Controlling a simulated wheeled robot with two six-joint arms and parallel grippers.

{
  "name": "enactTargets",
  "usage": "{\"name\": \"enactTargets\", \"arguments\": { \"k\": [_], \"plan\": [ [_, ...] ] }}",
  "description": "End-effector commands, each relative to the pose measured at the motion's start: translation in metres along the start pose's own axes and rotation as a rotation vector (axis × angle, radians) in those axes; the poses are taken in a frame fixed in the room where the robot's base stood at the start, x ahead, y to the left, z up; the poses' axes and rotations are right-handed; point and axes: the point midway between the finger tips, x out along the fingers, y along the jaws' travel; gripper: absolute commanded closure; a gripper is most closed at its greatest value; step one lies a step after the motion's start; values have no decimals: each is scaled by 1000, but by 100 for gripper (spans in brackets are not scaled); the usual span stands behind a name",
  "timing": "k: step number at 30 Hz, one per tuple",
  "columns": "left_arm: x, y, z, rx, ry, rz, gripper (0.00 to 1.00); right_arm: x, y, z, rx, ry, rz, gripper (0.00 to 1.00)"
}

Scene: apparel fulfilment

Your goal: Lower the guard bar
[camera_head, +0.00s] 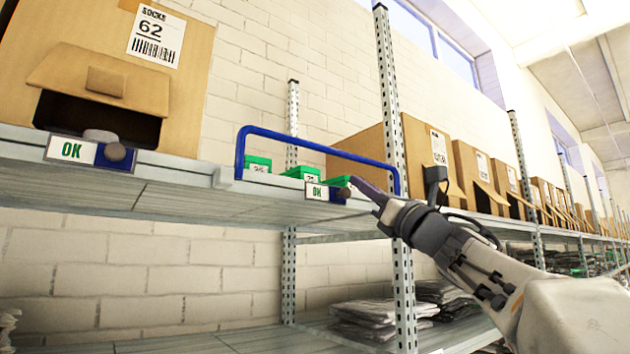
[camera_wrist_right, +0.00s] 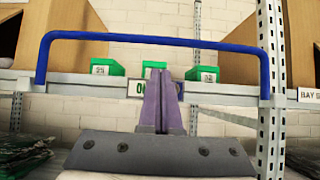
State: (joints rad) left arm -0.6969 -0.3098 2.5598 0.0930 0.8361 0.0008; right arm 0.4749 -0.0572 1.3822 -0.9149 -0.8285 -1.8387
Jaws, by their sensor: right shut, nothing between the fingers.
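The blue guard bar (camera_head: 318,147) stands raised across the front of a shelf bay, with green boxes behind it. In the right wrist view the bar (camera_wrist_right: 150,38) spans the bay, its legs coming down to the shelf edge at both sides. My right gripper (camera_head: 358,184) is shut and empty. It is at the shelf's front edge, near the bar's right leg in the head view, below the top rail. In the wrist view its purple fingers (camera_wrist_right: 163,82) are together below the rail. I cannot tell whether they touch anything. My left gripper is not in view.
Green boxes (camera_head: 258,163) sit behind the bar. A label with a round knob (camera_head: 344,193) is on the shelf edge by my fingers. A cardboard socks box (camera_head: 185,90) stands left; more boxes line the right. A metal upright (camera_head: 388,80) stands beside the bar's right leg.

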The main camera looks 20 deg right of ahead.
Motion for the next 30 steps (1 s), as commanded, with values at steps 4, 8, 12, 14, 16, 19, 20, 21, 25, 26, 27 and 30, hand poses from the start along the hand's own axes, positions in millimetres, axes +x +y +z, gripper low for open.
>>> {"name": "enactTargets", "arguments": {
  "k": [4, 8, 12, 14, 16, 19, 20, 21, 25, 26, 27, 30],
  "plan": [
    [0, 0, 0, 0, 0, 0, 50, -1, -1, 2, -17, -1, 3, 100],
    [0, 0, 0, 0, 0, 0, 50, -1, -1, 2, -15, -1, 2, 100],
    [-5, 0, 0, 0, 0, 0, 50, 5, -1, 4, -11, -1, 3, 100],
    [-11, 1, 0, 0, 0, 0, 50, 12, 0, 4, -10, -1, 4, 100],
    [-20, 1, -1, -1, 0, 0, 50, 23, 0, 5, -8, -1, 5, 100],
    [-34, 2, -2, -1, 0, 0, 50, 41, 0, 6, -6, -1, 5, 100],
    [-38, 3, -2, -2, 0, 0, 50, 47, 1, 6, -6, -1, 5, 100],
    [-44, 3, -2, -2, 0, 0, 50, 55, 1, 6, -6, 0, 6, 100],
    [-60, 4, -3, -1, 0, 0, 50, 75, 1, 6, -6, -1, 5, 100],
    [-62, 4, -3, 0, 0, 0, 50, 79, 1, 5, -6, 0, 4, 100],
    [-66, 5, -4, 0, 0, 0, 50, 84, 1, 5, -7, 0, 4, 100],
    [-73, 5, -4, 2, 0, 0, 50, 93, 1, 4, -7, -2, 3, 100]
  ]
}}
